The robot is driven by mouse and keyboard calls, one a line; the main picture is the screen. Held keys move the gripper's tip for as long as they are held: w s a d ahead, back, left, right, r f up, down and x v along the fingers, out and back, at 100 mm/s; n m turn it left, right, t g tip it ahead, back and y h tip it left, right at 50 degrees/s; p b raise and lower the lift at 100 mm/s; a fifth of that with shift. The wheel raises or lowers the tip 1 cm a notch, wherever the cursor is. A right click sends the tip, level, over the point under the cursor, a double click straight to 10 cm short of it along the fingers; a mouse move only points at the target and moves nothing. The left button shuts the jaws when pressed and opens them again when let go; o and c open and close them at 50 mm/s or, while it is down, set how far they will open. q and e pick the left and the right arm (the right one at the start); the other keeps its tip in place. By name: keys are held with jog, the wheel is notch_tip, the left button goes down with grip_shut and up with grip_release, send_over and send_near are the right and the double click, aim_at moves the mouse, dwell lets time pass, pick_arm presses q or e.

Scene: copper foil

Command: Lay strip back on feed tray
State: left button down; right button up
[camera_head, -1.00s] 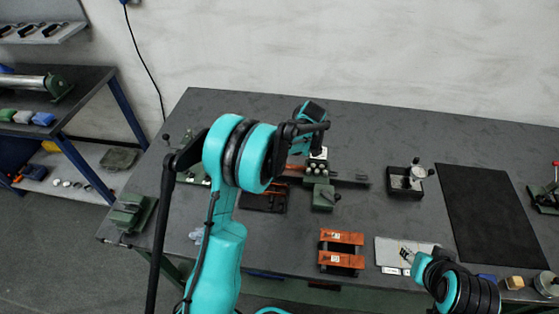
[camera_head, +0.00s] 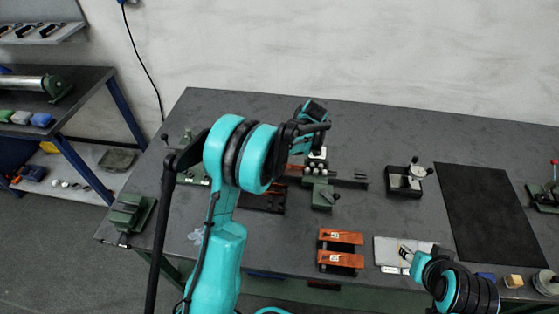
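I cannot tell which part is the feed tray. My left gripper (camera_head: 318,146) is over the back of this device, mostly hidden by its own wrist; its fingers are not clear. My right arm is at the lower right, its gripper (camera_head: 405,254) by a pale sheet (camera_head: 388,245); its fingers are too small to judge.
A dark box with a round metal part (camera_head: 405,181) stands right of the device. A black mat (camera_head: 487,215) lies bare farther right. A green block (camera_head: 131,213) sits at the table's left edge. Small blocks lie at the front right.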

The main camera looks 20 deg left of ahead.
pick_arm(q)
jog(key=shift+d, duration=0.3)
dwell(0.4)
jog(key=shift+f, duration=0.15)
dwell(0.7)
jog(key=c, duration=2)
grip_release()
jog(key=shift+c, duration=0.2)
jog(key=shift+r+p, duration=0.7)
jog(key=shift+r, duration=0.85)
jog(key=o, duration=0.6)
jog(key=shift+c, duration=0.2)
